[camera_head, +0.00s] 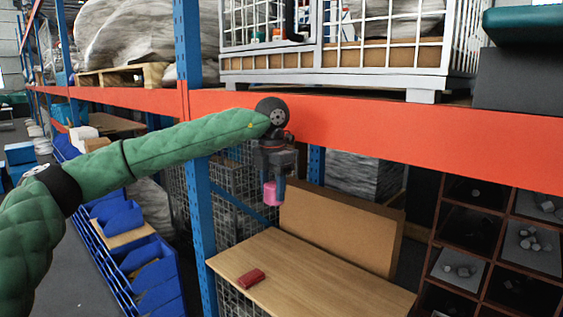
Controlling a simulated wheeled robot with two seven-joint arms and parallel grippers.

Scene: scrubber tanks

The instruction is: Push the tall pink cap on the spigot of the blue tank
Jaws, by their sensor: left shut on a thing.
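My left gripper (274,188) hangs fingers down from the end of my green padded arm, in front of the orange shelf beam. It is shut on a pink cap (270,193), which shows at the fingertips, above the level of the wooden table. The fingers hide part of the cap. I cannot make out a blue tank or its spigot in this view. My right gripper is not in view.
A wooden tabletop (300,272) lies below the gripper, with a small red object (251,279) on it and a brown board (340,226) upright at its back. An orange beam (400,128) crosses above. Blue bins (128,235) stand left; a dark cubby rack (497,240) stands right.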

